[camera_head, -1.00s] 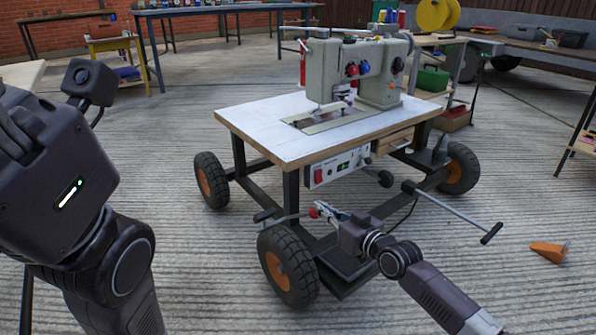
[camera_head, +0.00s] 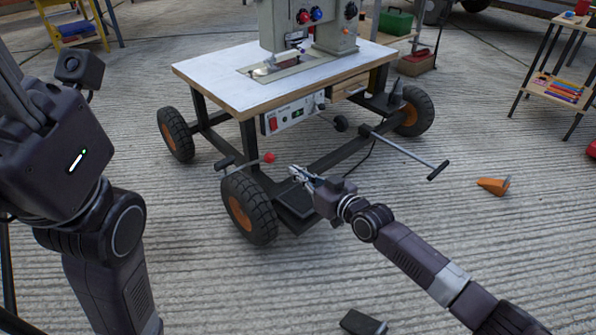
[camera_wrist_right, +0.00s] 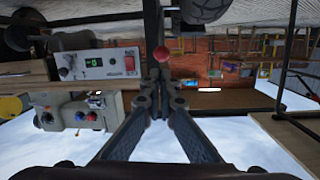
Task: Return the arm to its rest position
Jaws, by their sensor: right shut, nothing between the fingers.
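My right gripper (camera_head: 297,173) is low beside the front wheel of the sewing-machine cart, with its fingers shut and empty. A lever with a red ball knob (camera_head: 269,158) sticks out from the cart just left of the fingertips, with a gap between them. In the right wrist view the red knob (camera_wrist_right: 162,54) shows just beyond the closed fingertips (camera_wrist_right: 160,82). My right arm stretches from the lower right corner. My left arm stands folded at the left edge; its gripper (camera_head: 12,85) is mostly cut off and its fingers cannot be made out.
The wheeled cart (camera_head: 190,72) carries a grey sewing machine (camera_head: 335,28). A long T-handle (camera_head: 408,155) sticks out on its right. An orange wedge (camera_head: 494,186) and a dark block (camera_head: 362,322) lie on the floor. A shelf (camera_head: 560,90) stands at the right. The foreground floor is mostly clear.

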